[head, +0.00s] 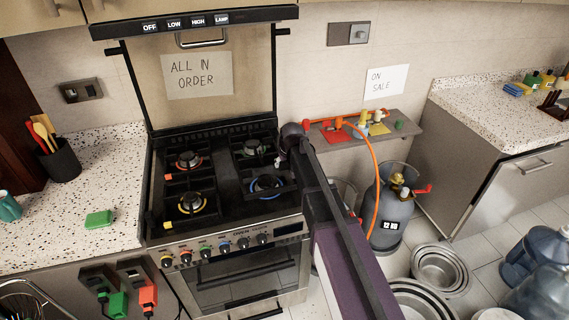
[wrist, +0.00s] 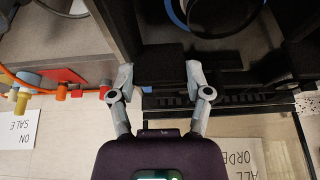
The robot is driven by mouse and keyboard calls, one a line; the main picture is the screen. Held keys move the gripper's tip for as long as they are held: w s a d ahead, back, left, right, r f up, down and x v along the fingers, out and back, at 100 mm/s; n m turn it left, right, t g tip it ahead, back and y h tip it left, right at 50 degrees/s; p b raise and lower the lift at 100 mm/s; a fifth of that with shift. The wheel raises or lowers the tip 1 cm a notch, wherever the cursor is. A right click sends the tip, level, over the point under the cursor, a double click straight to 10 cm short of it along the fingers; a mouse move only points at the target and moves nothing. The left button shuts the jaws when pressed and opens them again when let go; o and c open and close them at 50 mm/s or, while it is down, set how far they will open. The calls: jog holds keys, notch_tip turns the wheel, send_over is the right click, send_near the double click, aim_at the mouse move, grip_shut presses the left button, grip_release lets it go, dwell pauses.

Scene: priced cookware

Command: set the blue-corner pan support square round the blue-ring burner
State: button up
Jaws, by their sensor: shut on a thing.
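The blue-ring burner (head: 266,184) is at the front right of the black hob, and its blue ring also shows at the top of the wrist view (wrist: 176,14). My gripper (head: 279,162) is over the right side of the hob. In the wrist view my gripper (wrist: 160,76) has its two fingers apart, shut on a black bar of the pan support (wrist: 160,66). The support's dark frame shows close around the burner in the head view. I cannot see its blue corner, nor tell whether it rests on the hob or is exactly square.
Red-ring (head: 189,160), yellow-ring (head: 192,203) and back right (head: 252,148) burners share the hob. A grey shelf (head: 405,136) with an orange hose is at the right. A gas cylinder (head: 391,220) and metal pots (head: 440,268) stand on the floor.

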aim_at(285, 169)
jog(key=shift+f, duration=0.1)
dwell(0.6)
jog(key=shift+f+b, duration=1.5)
jog(key=shift+b, duration=0.1)
jog(key=shift+f+b, duration=0.9)
dwell(2.0)
jog(key=o, duration=1.4)
jog(key=shift+c, duration=0.2)
jog(key=shift+r+p, duration=0.3)
notch_tip(285, 169, up, 9)
jog(key=p, duration=0.9)
jog(key=shift+r, duration=0.1)
